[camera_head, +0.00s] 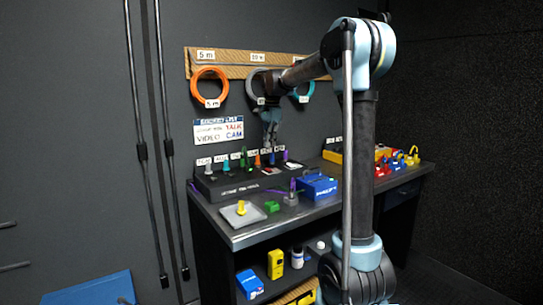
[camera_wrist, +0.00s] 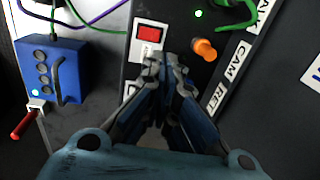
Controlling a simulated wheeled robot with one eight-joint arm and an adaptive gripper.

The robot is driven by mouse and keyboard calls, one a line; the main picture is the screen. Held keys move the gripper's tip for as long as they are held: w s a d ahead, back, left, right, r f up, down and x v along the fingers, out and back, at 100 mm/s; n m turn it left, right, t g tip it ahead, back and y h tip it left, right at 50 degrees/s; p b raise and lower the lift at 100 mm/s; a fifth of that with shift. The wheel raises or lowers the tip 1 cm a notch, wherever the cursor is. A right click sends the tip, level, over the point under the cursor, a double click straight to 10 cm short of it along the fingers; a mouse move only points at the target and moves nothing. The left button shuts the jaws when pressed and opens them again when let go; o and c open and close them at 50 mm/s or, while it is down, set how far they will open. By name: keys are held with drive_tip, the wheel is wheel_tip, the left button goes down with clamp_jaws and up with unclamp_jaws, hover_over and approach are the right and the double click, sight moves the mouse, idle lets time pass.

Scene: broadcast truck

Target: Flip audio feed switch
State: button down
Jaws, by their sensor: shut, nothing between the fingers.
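The black panel box (camera_head: 238,184) sits on the workbench with a row of labelled coloured plugs along its back. In the wrist view a red rocker switch (camera_wrist: 149,34) in a white plate lies just beyond my fingertips, slightly left. I cannot read which switch is the audio feed one. Part of another white plate (camera_wrist: 130,91) shows beside my fingers, mostly hidden. My gripper (camera_head: 268,146) hangs over the back of the panel, fingers pointing down. In the wrist view its fingertips (camera_wrist: 166,62) are together and empty, and whether they touch the panel is unclear.
An orange plug (camera_wrist: 204,48) stands right of my fingertips. Hanging cable coils (camera_head: 209,86) are behind.

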drive_tip(key=r, duration=0.4)
drive_tip(key=shift+w+a+r, duration=0.15)
drive_tip(key=shift+w+r, duration=0.05)
drive_tip(key=shift+w, duration=0.15)
drive_tip(key=s+d+f+n, duration=0.35)
drive_tip(key=s+d, duration=0.35)
drive_tip(key=s, duration=0.5)
drive_tip(key=s+d+f+n, duration=0.2)
drive_tip(key=s+d+f, duration=0.4)
drive_tip(key=s, duration=0.5)
drive_tip(key=s+d+f+n, duration=0.3)
drive_tip(key=s+f, duration=0.6)
drive_tip(key=s+d+f+n+t, duration=0.1)
drive_tip(key=s+d+f+n, duration=0.2)
drive_tip(key=s+f, duration=0.6)
drive_tip(key=shift+s+d+f+h, duration=0.3)
drive_tip(key=shift+s+d+f, duration=0.1)
drive_tip(key=shift+s+d, duration=0.3)
